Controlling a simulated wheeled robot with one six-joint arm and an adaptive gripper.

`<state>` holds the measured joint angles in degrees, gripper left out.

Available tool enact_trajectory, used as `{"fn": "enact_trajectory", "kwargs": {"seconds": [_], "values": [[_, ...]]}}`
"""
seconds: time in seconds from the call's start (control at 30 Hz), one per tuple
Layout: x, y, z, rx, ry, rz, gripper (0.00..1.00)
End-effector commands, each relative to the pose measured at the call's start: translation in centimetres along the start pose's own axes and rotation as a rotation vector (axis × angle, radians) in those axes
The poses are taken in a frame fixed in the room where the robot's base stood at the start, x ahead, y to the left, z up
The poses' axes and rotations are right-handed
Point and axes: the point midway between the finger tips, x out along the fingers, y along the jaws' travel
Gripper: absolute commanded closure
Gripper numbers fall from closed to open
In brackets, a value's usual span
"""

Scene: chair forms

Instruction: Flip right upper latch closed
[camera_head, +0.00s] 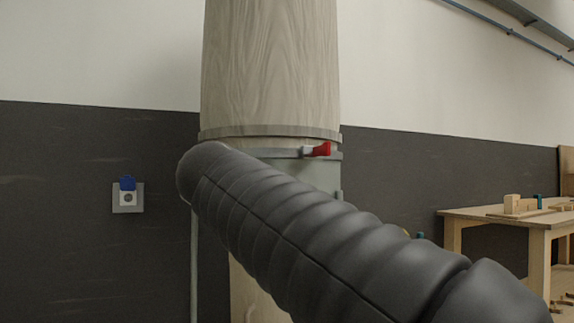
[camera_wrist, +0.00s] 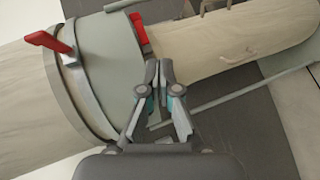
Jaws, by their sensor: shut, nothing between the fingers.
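A red-handled latch (camera_head: 320,149) sits at the right of the metal band near the top of the grey collar on the wooden chair form. In the wrist view a red latch handle (camera_wrist: 50,42) sticks out from the band at the collar's wide end. A second red handle (camera_wrist: 140,28) is at the collar's narrower end. My gripper (camera_wrist: 159,72) is shut and empty, near the narrower end and below the second handle in the picture. It appears apart from both handles. In the head view my arm hides the gripper and most of the lower form.
The wooden form (camera_head: 270,65) rises above the collar (camera_head: 324,174). A wall socket (camera_head: 128,198) is at the left. A wooden table (camera_head: 500,217) with wooden pieces stands at the right. The wrist view shows a thin grey bar (camera_wrist: 235,92) right of my gripper.

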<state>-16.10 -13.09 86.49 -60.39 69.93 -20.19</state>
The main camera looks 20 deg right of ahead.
Motion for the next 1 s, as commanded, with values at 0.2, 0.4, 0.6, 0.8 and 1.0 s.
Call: {"fn": "enact_trajectory", "kwargs": {"seconds": [0.2,0.4,0.6,0.8,1.0], "values": [[-2.6,8.7,-3.5,-0.080,-0.075,0.256,1.00],[-4.3,11.8,-4.2,-0.097,-0.121,0.353,1.00],[-4.5,12.2,-4.2,-0.098,-0.127,0.364,1.00],[-4.4,12.2,-4.1,-0.097,-0.127,0.363,1.00],[-3.0,12.7,-3.9,-0.097,-0.130,0.362,1.00]]}}
